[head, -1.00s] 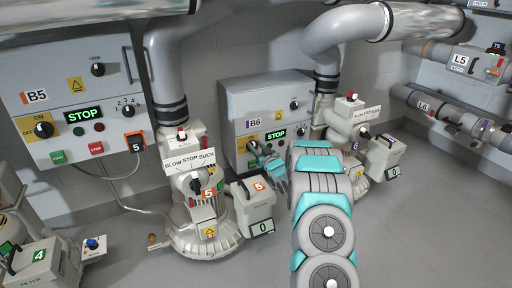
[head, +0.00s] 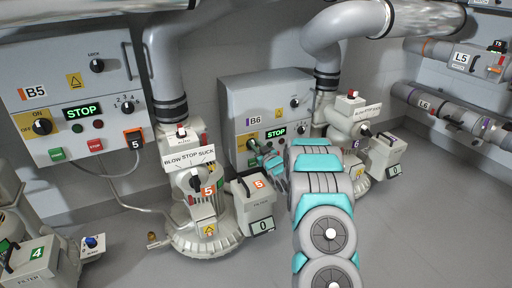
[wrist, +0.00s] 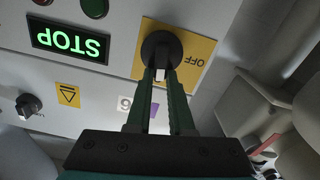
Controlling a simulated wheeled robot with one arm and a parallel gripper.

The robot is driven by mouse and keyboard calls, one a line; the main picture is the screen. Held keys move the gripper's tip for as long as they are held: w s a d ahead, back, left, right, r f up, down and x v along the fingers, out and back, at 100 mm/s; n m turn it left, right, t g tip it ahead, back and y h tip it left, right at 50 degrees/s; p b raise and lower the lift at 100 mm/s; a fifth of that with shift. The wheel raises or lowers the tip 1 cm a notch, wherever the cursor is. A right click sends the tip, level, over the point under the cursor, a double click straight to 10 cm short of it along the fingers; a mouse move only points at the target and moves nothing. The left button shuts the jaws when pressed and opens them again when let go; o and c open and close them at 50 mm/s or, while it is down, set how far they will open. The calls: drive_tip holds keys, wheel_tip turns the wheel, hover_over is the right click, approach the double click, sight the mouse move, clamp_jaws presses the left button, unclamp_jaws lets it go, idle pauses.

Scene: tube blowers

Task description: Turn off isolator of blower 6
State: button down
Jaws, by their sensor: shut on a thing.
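The blower 6 panel, a grey box marked B6 (head: 262,92), stands at the middle back in the head view. My gripper (head: 258,150) is at its lower left, over the yellow isolator plate (head: 242,141). In the wrist view, which is upside down, my gripper (wrist: 161,80) is shut on the black isolator knob (wrist: 160,45). The knob's white mark points down in that picture, between the fingers. OFF is readable on the yellow plate (wrist: 205,50) to the right of the knob. The ON label is not visible. The green display (wrist: 67,42) reads STOP.
Blower 5 (head: 200,225) and its filter box (head: 252,203) stand left of my arm. Blower 6 (head: 345,125) stands right of the panel. The B5 panel (head: 75,60) is at the left. Open floor lies at the lower right.

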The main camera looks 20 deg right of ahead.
drive_tip(key=shift+n, duration=0.5)
drive_tip(key=shift+a, duration=0.1)
drive_tip(key=c, duration=0.8)
unclamp_jaws()
drive_tip(key=s, duration=0.7)
drive_tip(key=shift+s+p, duration=0.3)
drive_tip(key=shift+s, duration=0.1)
